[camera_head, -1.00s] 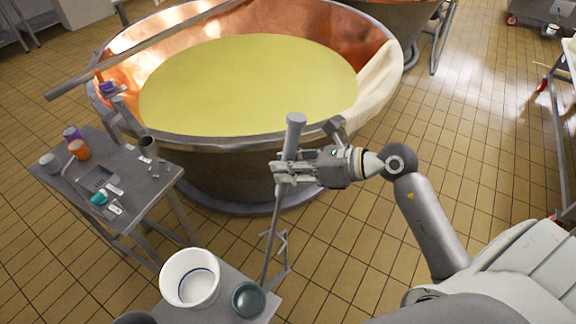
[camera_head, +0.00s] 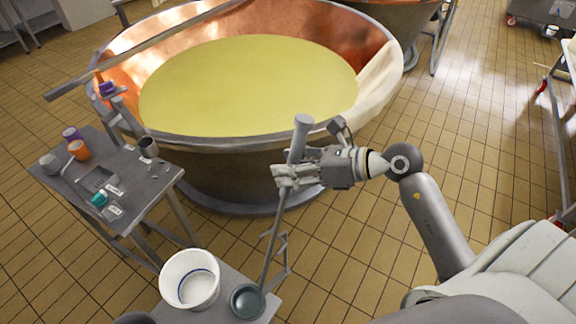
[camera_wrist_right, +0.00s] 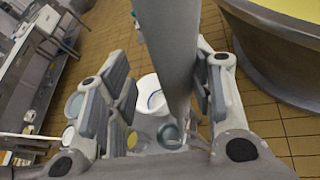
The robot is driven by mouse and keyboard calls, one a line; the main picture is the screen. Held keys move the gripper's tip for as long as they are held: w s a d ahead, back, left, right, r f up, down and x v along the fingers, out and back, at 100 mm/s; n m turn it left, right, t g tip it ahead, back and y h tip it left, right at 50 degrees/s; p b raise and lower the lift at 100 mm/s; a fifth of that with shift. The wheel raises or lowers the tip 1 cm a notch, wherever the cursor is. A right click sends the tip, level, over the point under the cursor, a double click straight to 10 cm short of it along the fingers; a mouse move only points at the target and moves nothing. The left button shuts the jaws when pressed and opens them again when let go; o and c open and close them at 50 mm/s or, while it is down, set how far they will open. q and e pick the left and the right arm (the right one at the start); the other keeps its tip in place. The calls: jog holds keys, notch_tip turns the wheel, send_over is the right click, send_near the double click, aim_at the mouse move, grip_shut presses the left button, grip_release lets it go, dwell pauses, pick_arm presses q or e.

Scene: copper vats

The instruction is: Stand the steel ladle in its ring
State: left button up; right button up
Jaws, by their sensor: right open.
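The steel ladle (camera_head: 270,245) stands tilted, its thick grip end up and to the right. Its dark bowl (camera_head: 247,302) is low at the front corner of the small near table. A thin metal bracket (camera_head: 281,252), which looks like the ring holder, rises beside the shaft at that corner. I cannot tell whether the shaft is inside the ring. My right gripper (camera_head: 284,176) is open around the upper handle. In the right wrist view the handle (camera_wrist_right: 170,50) runs between the fingers, closer to the right finger, with a gap at the left. My left gripper is not in view.
A white tub (camera_head: 190,280) stands beside the bowl on the near table. A grey side table (camera_head: 150,190) at the left holds cups and small tools. The copper vat (camera_head: 230,165) with yellow liquid is just behind the gripper.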

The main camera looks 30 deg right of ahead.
jog(key=v, duration=0.7)
jog(key=shift+s+d+r, duration=0.1)
jog(key=shift+s, duration=0.05)
